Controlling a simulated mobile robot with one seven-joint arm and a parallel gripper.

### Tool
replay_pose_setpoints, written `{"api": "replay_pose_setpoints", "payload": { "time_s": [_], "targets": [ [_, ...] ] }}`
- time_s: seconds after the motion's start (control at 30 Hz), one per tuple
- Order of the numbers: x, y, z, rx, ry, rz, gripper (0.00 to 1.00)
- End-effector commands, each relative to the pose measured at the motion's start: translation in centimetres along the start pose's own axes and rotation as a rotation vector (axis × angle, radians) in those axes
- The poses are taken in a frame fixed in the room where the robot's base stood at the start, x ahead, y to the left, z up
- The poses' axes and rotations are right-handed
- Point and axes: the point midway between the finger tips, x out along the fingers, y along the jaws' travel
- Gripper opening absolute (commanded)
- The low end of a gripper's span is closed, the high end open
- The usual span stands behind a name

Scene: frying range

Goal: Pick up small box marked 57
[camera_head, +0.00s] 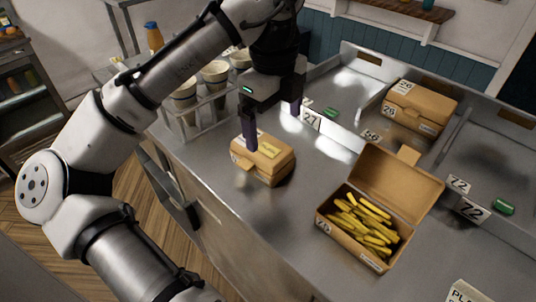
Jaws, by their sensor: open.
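A small closed tan cardboard box (263,158) sits on the steel counter near its front left edge. It has pale labels, but their marking is too small to read, so I cannot confirm a 57. My gripper (274,131) is open and points down just above and behind this box. Its left finger overlaps the box's back left part in the picture; its right finger is out past the back of the box. I cannot tell whether the left finger touches the box.
An open box of fries (370,226) stands to the right. Cups in a rack (209,99) stand close on the left. Low dividers, number tags and green pieces lie along the back. The counter between the boxes is clear.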

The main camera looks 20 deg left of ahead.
Motion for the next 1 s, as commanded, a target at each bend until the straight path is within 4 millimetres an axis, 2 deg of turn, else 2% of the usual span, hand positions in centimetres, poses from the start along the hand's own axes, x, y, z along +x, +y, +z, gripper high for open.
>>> {"api": "replay_pose_setpoints", "payload": {
  "time_s": [0.1, 0.3, 0.53, 0.83, 1.0],
  "targets": [
    [2.5, -0.1, -0.1, 0.003, 0.005, -0.003, 0.98],
    [5.5, -0.1, -0.1, 0.002, 0.002, -0.005, 0.98],
    [6.8, -0.2, 0.0, 0.000, 0.002, -0.006, 0.98],
    [10.7, -0.2, 0.2, 0.000, 0.003, -0.007, 0.98],
    [11.4, -0.3, 0.2, 0.000, 0.000, -0.007, 0.98]
  ]
}}
